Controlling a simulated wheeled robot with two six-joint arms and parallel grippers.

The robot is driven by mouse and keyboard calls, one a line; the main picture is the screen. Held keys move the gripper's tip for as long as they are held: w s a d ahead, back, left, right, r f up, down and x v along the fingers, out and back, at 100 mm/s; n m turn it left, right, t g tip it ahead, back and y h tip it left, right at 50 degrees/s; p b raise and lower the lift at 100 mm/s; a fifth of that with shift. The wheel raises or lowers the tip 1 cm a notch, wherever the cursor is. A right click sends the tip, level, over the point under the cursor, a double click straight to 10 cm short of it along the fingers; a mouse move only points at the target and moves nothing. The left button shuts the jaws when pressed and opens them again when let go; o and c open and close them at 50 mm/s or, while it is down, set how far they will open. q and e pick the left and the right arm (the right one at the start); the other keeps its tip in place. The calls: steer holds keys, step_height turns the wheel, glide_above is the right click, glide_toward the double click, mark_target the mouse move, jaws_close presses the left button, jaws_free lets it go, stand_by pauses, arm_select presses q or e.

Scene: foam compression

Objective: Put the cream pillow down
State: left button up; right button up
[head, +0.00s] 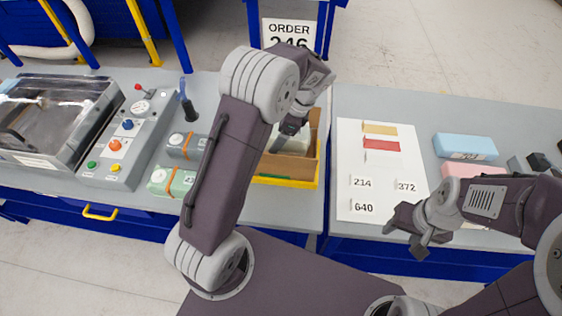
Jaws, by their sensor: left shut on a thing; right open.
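The cream pillow (298,142) shows only in part inside a wooden box (301,164) near the table's middle. My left gripper (284,136) reaches down into this box and is shut on the pillow; its arm hides much of both. I cannot tell whether the pillow touches the box floor. My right gripper (403,232) is open and empty, near the front edge of the white sheet on the right table.
A grey-blue roll (186,146) and a green roll (170,182) lie left of my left arm, beside a control box (125,140). A white number sheet (352,150), a blue block (465,147) and a pink block (472,169) lie right.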

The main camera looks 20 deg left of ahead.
arm_select(q)
steer(key=shift+w+f, duration=0.1)
steer(key=shift+f, duration=0.35)
step_height(320, 180, down, 6)
steer(key=shift+r+p, duration=0.1)
steer(key=shift+p, duration=0.2)
step_height(320, 180, down, 3)
steer(key=shift+f, duration=0.4)
arm_select(e)
steer(key=shift+w+r, duration=0.15)
arm_select(q)
steer(key=shift+f, duration=0.1)
steer(key=o, duration=1.3)
steer(key=shift+r, duration=0.2)
steer(key=v, duration=1.1)
steer(key=shift+d+r+b, duration=0.1)
steer(key=shift+r+b, duration=0.15)
steer(key=shift+b, duration=0.05)
steer(key=shift+d+r, duration=0.1)
steer(key=shift+r, duration=0.15)
arm_select(e)
steer(key=shift+f, duration=0.45)
